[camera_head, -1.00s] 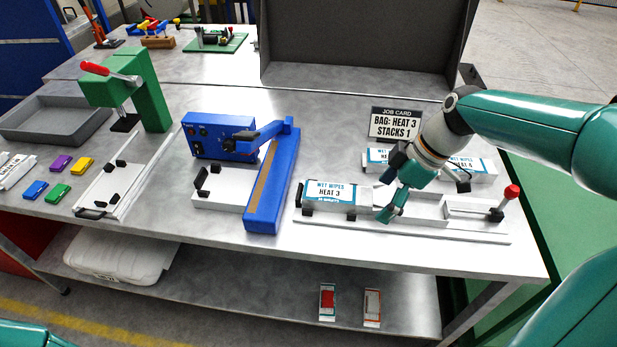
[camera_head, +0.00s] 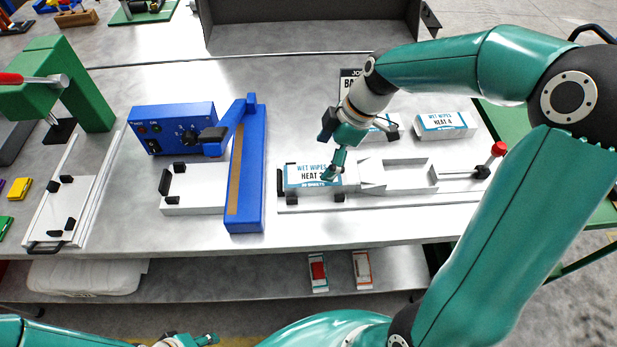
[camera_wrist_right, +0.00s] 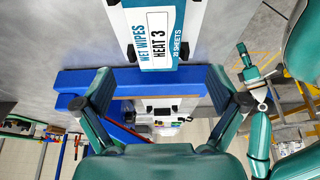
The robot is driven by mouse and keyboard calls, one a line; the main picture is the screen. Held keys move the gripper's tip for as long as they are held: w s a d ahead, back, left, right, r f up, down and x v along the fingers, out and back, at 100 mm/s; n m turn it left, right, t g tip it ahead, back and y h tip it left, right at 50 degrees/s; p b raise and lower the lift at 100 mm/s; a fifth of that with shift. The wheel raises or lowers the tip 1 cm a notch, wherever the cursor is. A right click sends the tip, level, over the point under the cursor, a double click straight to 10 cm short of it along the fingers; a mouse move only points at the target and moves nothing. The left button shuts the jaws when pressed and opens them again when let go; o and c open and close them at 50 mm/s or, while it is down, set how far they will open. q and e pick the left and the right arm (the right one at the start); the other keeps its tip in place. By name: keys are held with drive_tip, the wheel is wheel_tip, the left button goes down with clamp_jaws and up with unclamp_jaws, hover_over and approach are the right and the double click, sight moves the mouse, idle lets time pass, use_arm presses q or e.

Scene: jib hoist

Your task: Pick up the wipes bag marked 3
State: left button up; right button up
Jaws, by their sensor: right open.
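The wipes bag marked HEAT 3 (camera_head: 298,178) lies label up at the left end of a white loading fixture (camera_head: 400,172). In the right wrist view its label (camera_wrist_right: 157,40) shows at the top, beyond my fingertips. My right gripper (camera_head: 345,150) is open over the right end of this bag and hides part of its label. In the right wrist view the open fingers (camera_wrist_right: 160,92) stand wide apart with nothing between them; I cannot tell whether they touch the bag. My left gripper (camera_head: 190,341) shows only partly at the bottom edge, away from the bag.
A blue sealer (camera_head: 248,190) stands just left of the fixture. A red-knobbed lever (camera_head: 498,149) is at its right end. A HEAT 4 bag (camera_head: 445,122) and a partly hidden bag (camera_head: 380,132) lie behind. The job card (camera_head: 347,88) is mostly covered by my right arm.

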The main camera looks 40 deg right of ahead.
sight(311, 174)
drive_tip(key=shift+x, duration=0.95)
drive_tip(key=shift+a+f, duration=0.2)
drive_tip(key=shift+f, duration=0.15)
drive_tip(key=x, duration=0.1)
drive_tip(key=p+x, duration=0.1)
drive_tip(key=x, duration=0.1)
drive_tip(key=shift+w+f, duration=0.3)
drive_tip(key=shift+w+a+f+p, duration=0.1)
drive_tip(key=shift+f+p, duration=0.2)
drive_tip(key=shift+f, duration=0.15)
drive_tip(key=shift+w, duration=0.1)
drive_tip(key=c, duration=1.3)
drive_tip(key=shift+r, duration=0.2)
